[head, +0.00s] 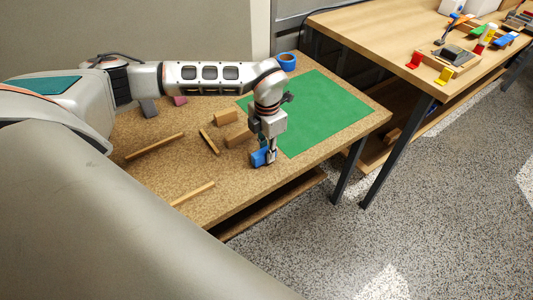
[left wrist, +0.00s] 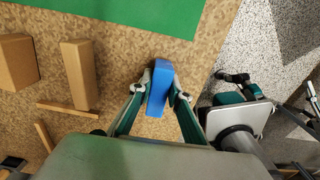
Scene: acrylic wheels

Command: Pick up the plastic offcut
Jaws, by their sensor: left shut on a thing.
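The plastic offcut is a blue block (head: 258,157) at the table's near right part, in front of the green mat. My left gripper (head: 271,158) points down and is shut on it. In the left wrist view the blue block (left wrist: 159,88) sits between the two fingertips (left wrist: 159,92), one on each side. I cannot tell whether the block touches the tabletop.
Wooden blocks (head: 238,134) and thin wooden strips (head: 155,146) lie left of the gripper on the speckled table (head: 225,185). A green mat (head: 325,110) and a blue cup-like thing (head: 286,61) are behind. Another table (head: 390,45) with coloured parts stands at right.

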